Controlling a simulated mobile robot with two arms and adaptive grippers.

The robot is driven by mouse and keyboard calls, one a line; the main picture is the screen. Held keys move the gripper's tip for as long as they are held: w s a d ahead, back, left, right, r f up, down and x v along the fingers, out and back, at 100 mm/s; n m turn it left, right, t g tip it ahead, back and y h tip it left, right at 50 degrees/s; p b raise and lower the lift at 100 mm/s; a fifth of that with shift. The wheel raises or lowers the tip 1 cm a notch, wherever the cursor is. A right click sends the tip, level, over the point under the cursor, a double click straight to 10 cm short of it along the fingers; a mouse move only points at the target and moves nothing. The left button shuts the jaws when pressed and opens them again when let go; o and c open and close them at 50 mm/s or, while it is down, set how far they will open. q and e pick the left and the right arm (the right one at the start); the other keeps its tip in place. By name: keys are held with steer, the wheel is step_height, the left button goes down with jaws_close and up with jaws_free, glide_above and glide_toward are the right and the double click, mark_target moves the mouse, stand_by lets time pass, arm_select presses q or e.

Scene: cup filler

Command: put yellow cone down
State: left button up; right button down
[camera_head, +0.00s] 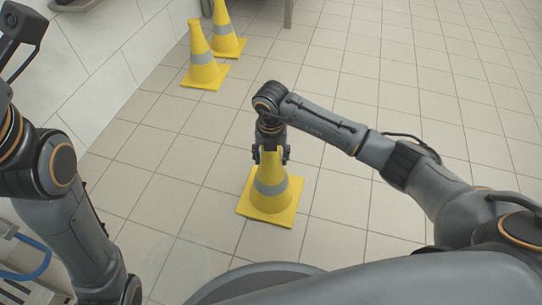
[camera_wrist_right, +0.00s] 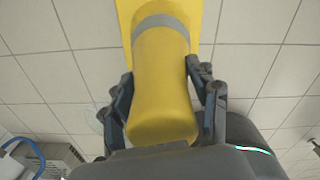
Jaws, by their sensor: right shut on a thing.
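A yellow cone (camera_head: 270,190) with a grey band and a square yellow base is upright in the middle of the head view. My right gripper (camera_head: 270,155) is shut on the cone's top from above. In the right wrist view the cone (camera_wrist_right: 162,85) lies between the two fingers of my right gripper (camera_wrist_right: 162,95), which touch its sides. I cannot tell whether the base touches the floor or hangs just above it. My left arm shows at the left edge, but its gripper is not in view.
Two more yellow cones (camera_head: 203,68) (camera_head: 226,38) stand on the tiled floor (camera_head: 400,60) near the white wall (camera_head: 105,60) at the back left. A metal leg (camera_head: 288,12) stands behind them. The floor right of the held cone is clear. A blue hose (camera_head: 30,262) shows at the lower left.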

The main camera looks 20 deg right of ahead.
steer(key=shift+c, duration=1.8)
jaws_free()
steer(key=shift+f, duration=0.1)
